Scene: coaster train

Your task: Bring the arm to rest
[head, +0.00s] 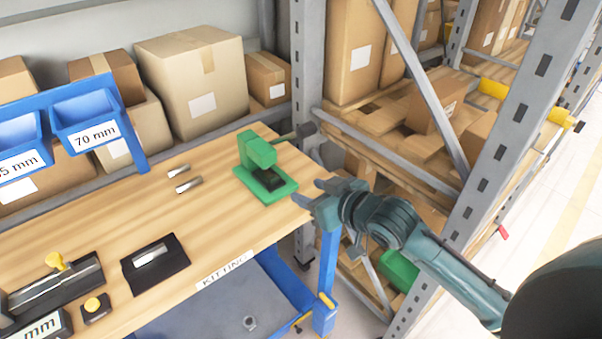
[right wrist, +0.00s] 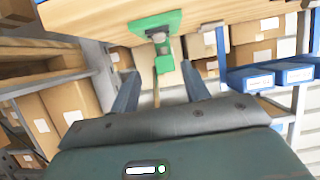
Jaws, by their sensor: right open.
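My right gripper (head: 318,197) is open and empty at the right end of the wooden workbench (head: 215,225), near the green press (head: 262,165). In the head view its arm comes in from the right. In the right wrist view the two fingers (right wrist: 160,92) stand wide apart with nothing between them. The green press (right wrist: 165,50) shows beyond the fingers, apart from them. My left gripper is not in the head view.
Two metal pieces (head: 187,185) lie on the bench. A black pad (head: 170,268) holds another piece. Blue bins (head: 85,113) hang at the left. Metal shelving (head: 500,120) with cardboard boxes (head: 190,75) stands behind and right of the bench.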

